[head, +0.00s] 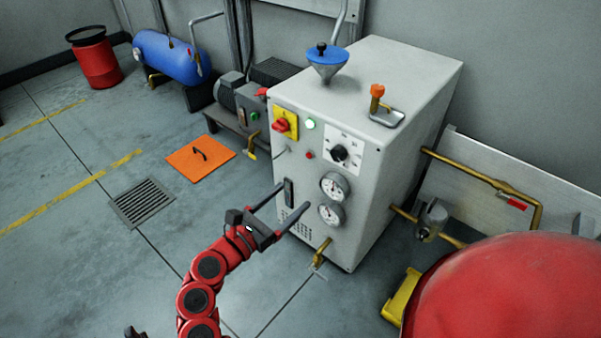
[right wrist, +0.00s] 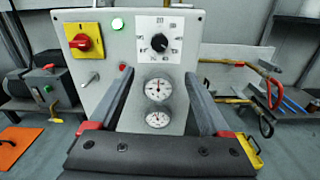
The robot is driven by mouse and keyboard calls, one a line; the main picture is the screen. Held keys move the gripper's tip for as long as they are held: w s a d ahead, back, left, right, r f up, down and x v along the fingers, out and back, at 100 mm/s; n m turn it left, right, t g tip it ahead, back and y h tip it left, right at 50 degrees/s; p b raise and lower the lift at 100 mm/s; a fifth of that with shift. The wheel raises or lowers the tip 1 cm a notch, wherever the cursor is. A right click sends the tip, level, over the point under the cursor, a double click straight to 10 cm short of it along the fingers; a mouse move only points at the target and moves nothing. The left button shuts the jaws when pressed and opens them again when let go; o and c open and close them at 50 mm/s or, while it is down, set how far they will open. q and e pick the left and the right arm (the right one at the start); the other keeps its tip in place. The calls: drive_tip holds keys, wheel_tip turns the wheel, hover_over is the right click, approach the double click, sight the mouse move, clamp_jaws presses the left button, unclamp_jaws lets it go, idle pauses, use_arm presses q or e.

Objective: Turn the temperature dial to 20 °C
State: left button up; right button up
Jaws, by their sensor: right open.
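The temperature dial (head: 340,153) is a black knob on a white square scale plate, on the front of a grey cabinet (head: 410,100). In the right wrist view the dial (right wrist: 159,43) is upper centre, with numbers around it too small to read surely; its setting is unclear. My right gripper (head: 295,194) is open and empty, in front of the cabinet, below and left of the dial. In the right wrist view its fingers (right wrist: 159,75) are spread apart, not touching the dial. A dark part at the head view's bottom edge may be my left gripper (head: 135,332); its jaws are unclear.
Two round gauges (head: 333,186) sit below the dial. Left of it are a red switch on a yellow plate (head: 293,113), a green lamp (head: 310,124) and a small red button (head: 309,155). A brass tap (head: 321,253) sticks out low. A large red tank (head: 510,290) stands right.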

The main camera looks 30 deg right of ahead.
sight(336, 157)
drive_tip(key=b+x, duration=0.2)
drive_tip(key=x, duration=1.5)
drive_tip(key=shift+w+d, duration=0.15)
clamp_jaws()
